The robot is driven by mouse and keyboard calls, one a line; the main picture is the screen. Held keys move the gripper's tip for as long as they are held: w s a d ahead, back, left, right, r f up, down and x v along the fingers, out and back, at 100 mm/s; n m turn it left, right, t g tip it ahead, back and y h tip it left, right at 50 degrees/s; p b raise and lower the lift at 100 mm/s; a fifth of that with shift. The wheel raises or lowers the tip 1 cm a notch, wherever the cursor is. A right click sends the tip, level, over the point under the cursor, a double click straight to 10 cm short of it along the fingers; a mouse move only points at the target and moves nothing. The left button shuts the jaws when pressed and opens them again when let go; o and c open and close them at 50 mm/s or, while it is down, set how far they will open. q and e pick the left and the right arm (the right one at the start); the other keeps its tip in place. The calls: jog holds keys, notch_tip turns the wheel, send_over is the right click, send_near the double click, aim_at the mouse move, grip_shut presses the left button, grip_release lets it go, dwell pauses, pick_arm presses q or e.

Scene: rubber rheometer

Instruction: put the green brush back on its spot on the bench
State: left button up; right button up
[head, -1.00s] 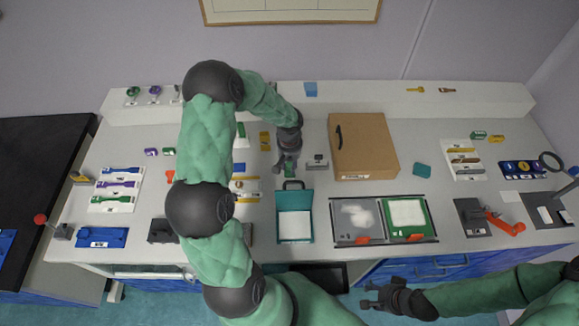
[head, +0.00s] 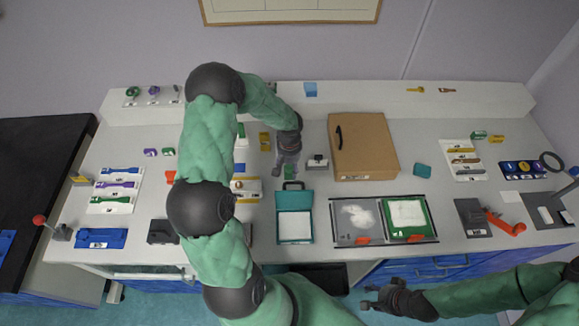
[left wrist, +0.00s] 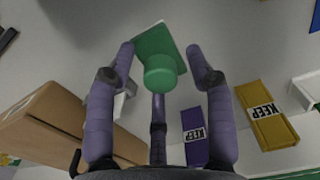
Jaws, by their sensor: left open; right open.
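A green piece with a round knob on a flat green block, which looks like the green brush (left wrist: 160,68), shows between the fingers in the left wrist view. In the head view only a little of its green (head: 290,173) shows below my left gripper (head: 287,163), just behind the teal case. My left gripper (left wrist: 165,62) is open, with a finger on either side of the knob and visible gaps. I cannot tell how far the brush is below the fingertips. My right gripper (head: 377,296) is open and empty, in front of the bench.
A cardboard box (head: 363,145) stands right of my left gripper, with a small grey block (head: 317,162) between. The open teal case (head: 295,215) lies in front. Yellow (left wrist: 268,115) and purple (left wrist: 194,137) KEEP blocks are near. My left arm hides some bench.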

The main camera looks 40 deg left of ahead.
aim_at(289, 166)
pick_arm(q)
notch_tip(289, 166, up, 12)
jog(key=p, duration=0.1)
dwell(0.4)
